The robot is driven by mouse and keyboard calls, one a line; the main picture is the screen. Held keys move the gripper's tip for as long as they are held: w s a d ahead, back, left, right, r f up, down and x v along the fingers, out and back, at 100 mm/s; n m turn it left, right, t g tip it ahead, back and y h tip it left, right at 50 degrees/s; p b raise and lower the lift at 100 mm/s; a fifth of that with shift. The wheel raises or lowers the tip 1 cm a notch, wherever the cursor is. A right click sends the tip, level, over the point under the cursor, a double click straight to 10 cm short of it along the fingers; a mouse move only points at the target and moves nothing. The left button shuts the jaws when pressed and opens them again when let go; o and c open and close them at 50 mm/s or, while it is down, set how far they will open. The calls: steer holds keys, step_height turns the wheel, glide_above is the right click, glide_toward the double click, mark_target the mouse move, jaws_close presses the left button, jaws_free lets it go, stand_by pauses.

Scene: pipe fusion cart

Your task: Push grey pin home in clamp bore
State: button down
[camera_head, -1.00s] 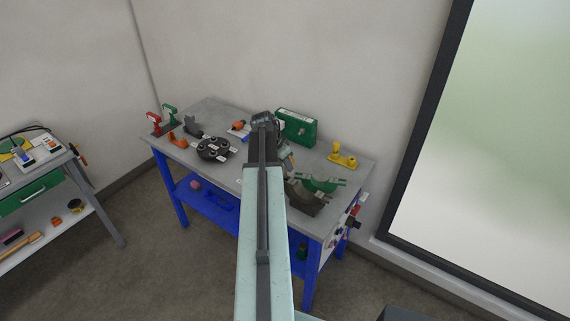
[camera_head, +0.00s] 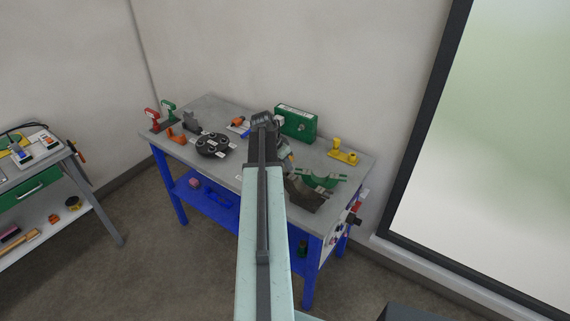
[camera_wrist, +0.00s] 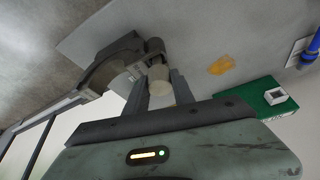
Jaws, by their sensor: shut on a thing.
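In the wrist view my gripper (camera_wrist: 159,88) is shut on a short pale grey pin (camera_wrist: 158,74), which sits between its two fingers. The far end of the pin meets a dark round boss (camera_wrist: 154,46) on the clamp; whether the pin is inside the bore, and how deep, I cannot tell. The dark grey curved clamp (camera_wrist: 118,58) spreads to the left of the fingers. My arm hides most of the gripper and the pin there.
The grey bench top (camera_head: 238,182) carries a green box (camera_head: 296,123) at the back, a yellow fitting (camera_head: 343,152) at right and a dark round part (camera_head: 212,145) at left. Other tools crowd its left end. A second cart (camera_head: 35,175) stands far left.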

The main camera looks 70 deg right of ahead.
steer(key=shift+f+b, duration=0.9)
steer(key=shift+f, duration=0.1)
steer(key=c, duration=1)
jaws_free()
steer(key=shift+o, duration=0.2)
steer(key=p+v, duration=0.7)
steer(key=v, duration=0.1)
steer(key=shift+f, duration=0.1)
